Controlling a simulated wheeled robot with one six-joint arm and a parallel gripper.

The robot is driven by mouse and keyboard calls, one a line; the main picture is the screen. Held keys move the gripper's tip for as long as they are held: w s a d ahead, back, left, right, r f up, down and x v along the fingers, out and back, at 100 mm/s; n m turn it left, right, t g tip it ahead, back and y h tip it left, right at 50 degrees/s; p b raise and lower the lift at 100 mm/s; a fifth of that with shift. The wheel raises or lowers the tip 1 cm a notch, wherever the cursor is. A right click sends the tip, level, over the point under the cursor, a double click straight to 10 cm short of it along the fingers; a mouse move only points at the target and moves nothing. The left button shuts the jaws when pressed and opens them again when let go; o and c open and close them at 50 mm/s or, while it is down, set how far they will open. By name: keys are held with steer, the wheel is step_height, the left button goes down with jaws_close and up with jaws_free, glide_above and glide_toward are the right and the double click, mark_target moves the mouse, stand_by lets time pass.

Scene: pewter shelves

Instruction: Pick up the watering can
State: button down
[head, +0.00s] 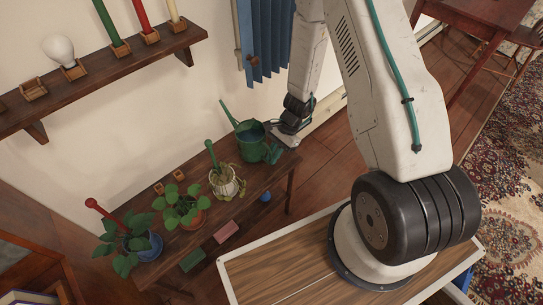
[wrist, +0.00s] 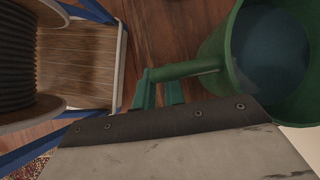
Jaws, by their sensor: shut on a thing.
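The green watering can (head: 249,138) is upright at the far right end of the low wooden bench (head: 258,183) in the head view, its long spout pointing up and left. I cannot tell whether its base touches the bench. In the wrist view the can (wrist: 234,52) is at the upper right, its open top showing a dull blue-grey inside. Its green handle bar reaches left to my gripper (wrist: 158,92). My gripper (head: 273,150) is shut on the can at this handle side. The exact contact is partly hidden by the gripper body.
Potted plants (head: 183,208) and a white pot (head: 226,184) with a green stake stand on the bench. Small blocks (head: 227,232) and a blue ball (head: 265,196) are along its front. A wall shelf (head: 110,70) is above left; a blue curtain (head: 264,40) hangs behind the can.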

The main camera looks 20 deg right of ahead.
steer(key=s+r, duration=0.1)
steer(key=s, duration=0.7)
steer(key=s+r, duration=0.2)
steer(key=s, duration=0.6)
steer(key=shift+a+r, duration=0.15)
steer(key=shift+r, duration=0.15)
